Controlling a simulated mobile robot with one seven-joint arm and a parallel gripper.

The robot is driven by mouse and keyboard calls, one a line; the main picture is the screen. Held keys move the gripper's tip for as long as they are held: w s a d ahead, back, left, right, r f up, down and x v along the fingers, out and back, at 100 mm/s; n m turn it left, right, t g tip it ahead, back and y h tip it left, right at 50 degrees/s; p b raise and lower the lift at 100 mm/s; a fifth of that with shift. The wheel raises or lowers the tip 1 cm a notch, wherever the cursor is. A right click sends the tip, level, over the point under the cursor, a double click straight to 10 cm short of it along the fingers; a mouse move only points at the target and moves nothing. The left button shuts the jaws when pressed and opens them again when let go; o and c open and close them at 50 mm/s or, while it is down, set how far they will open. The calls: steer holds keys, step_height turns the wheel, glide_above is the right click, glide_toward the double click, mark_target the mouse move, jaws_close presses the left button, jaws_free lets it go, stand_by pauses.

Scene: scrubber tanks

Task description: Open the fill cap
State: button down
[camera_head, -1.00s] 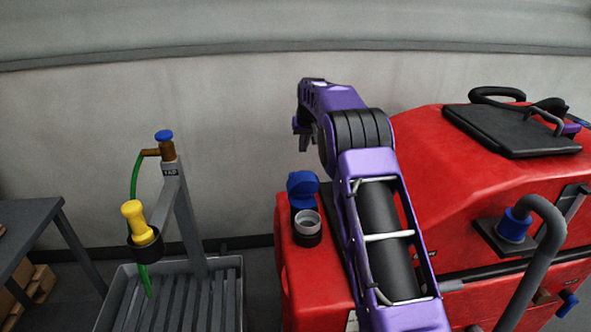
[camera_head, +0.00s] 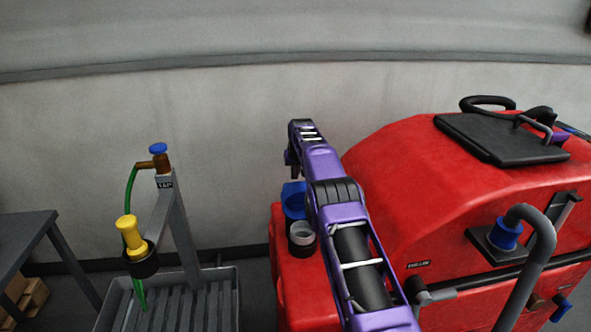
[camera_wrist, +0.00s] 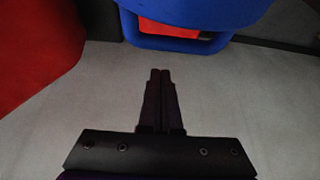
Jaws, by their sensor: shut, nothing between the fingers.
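The blue fill cap (camera_head: 293,200) stands tipped up behind the round grey fill neck (camera_head: 302,233) on the red machine's left end. The neck's mouth is uncovered. In the wrist view the cap (camera_wrist: 200,16) fills the top middle, with red showing through a slot in its lip. My gripper (camera_wrist: 160,72) is shut and empty, its fingertips just short of the cap's lip in that picture. I cannot tell whether they touch it. In the head view my gripper (camera_head: 291,166) hangs just above and behind the cap, and my arm partly covers the cap's right side.
The red scrubber machine (camera_head: 400,180) fills the right, with a black lid (camera_head: 500,138) and a grey bent pipe (camera_head: 535,250). A grey tap stand (camera_head: 180,225) with a green hose and yellow nozzle (camera_head: 130,233) stands left. A wall is behind.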

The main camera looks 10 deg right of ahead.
mark_target(297, 199)
steer(key=shift+s+r, duration=0.25)
steer(key=shift+s, duration=0.75)
steer(key=shift+s+r, duration=0.2)
steer(key=shift+s, duration=0.75)
steer(key=shift+f+b, duration=0.1)
steer(key=shift+b, duration=0.35)
